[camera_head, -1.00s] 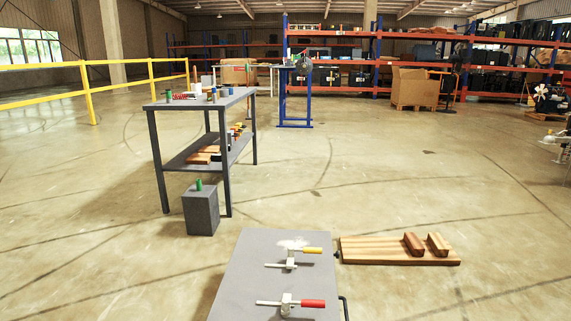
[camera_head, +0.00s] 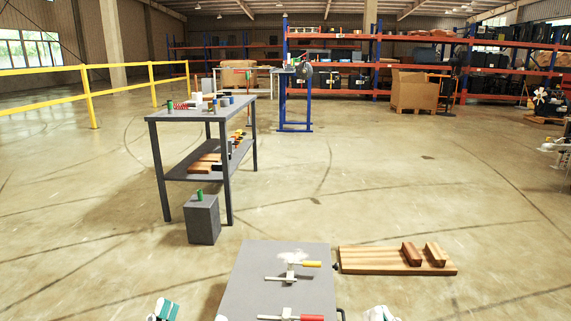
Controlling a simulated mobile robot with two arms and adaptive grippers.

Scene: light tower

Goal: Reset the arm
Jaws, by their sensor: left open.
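My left gripper (camera_head: 163,310) shows at the bottom edge, left of the grey cart top, with white and teal parts. Its fingers are apart and nothing shows between them. My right gripper (camera_head: 380,314) shows only as a small whitish piece at the bottom edge, right of the cart. Most of it is cut off, so its jaw state cannot be seen. Neither gripper appears to touch anything.
The grey cart top (camera_head: 252,280) holds a yellow-handled clamp (camera_head: 311,264) and a red-handled clamp (camera_head: 311,317). A wooden pallet (camera_head: 370,260) lies right of it. A grey table (camera_head: 185,115) and a grey block (camera_head: 202,221) stand left. Open floor lies beyond.

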